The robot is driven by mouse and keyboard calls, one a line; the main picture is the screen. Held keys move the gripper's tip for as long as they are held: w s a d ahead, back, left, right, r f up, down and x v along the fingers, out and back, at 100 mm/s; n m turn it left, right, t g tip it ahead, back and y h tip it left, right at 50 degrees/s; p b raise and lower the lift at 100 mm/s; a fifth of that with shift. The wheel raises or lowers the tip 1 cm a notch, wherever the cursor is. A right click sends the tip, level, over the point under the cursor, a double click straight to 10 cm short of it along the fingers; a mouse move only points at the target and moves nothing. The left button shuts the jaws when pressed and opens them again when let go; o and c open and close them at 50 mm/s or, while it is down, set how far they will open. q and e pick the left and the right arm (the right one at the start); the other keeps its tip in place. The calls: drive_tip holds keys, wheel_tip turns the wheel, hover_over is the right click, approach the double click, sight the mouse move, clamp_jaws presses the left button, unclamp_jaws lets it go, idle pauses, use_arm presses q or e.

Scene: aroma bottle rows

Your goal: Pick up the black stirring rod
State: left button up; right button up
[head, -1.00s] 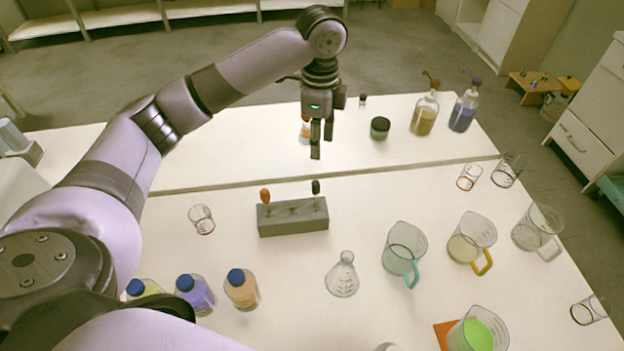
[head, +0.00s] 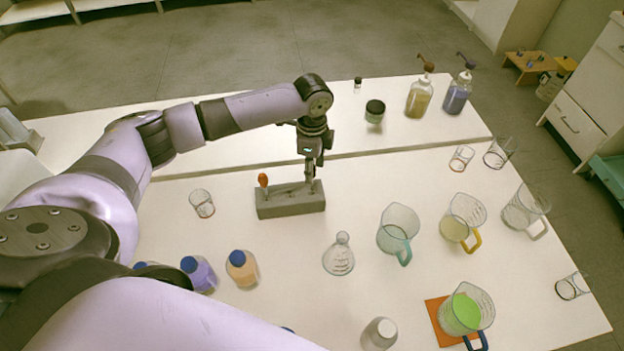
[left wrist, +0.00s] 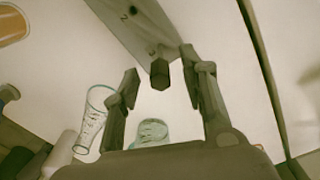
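The black stirring rod stands in the right end of the grey holder block (head: 290,207). In the head view its top is largely hidden by my left gripper (head: 311,180). In the left wrist view the black rod's dark end (left wrist: 160,74) shows between the two spread fingers of my left gripper (left wrist: 159,66), with gaps on both sides. That gripper is open, pointing down at the rod, and does not visibly grip it. An orange-topped rod (head: 263,180) stands in the block's left end. My right gripper is not in view.
A small glass (head: 202,203) stands left of the block. A conical flask (head: 339,257) and a teal-handled beaker (head: 398,235) stand in front and to the right. Blue-capped bottles (head: 242,268) are nearer me. A seam between tables runs behind the block.

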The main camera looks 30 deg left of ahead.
use_arm(q)
drive_tip(key=shift+f, duration=1.25)
drive_tip(key=shift+c, duration=0.5)
clamp_jaws()
